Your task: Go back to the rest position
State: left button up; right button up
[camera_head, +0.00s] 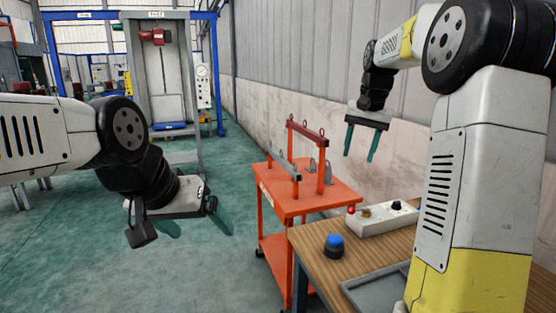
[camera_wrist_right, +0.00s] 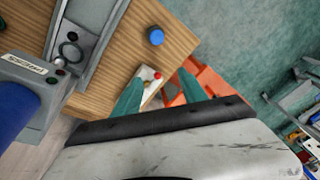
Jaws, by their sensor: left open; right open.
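My left gripper (camera_head: 197,228) is at the left of the head view, over the open green floor. Its teal fingers are partly hidden behind its own body; it is open and I see nothing in it. My right gripper (camera_head: 358,142) hangs in the air at the upper right, in front of the wall and beyond the wooden table. Its two teal fingers point down, apart and empty. They also show apart in the right wrist view (camera_wrist_right: 163,92), with the control box (camera_wrist_right: 149,86) and part of the orange cart (camera_wrist_right: 200,82) in sight between and beside them.
An orange cart (camera_head: 330,198) with a red frame (camera_head: 307,132) and grey shackles stands in the middle. A wooden table (camera_head: 375,243) at the front right holds a control box (camera_head: 378,217), a blue-topped button (camera_head: 334,244) and a grey tray (camera_head: 372,290). A blue test frame (camera_head: 218,75) stands behind.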

jog(key=s+a+r+n+t+y, duration=0.1)
jog(key=s+a+n+t, duration=0.3)
jog(key=s, duration=1.1)
jog(key=s+a+f, duration=0.2)
jog(key=s+f, duration=0.1)
jog(key=s, duration=0.3)
jog(key=s+a+f, duration=0.2)
jog(key=s+f, duration=0.1)
jog(key=s, duration=0.4)
jog(key=shift+n, duration=0.4)
jog(key=shift+a, duration=0.1)
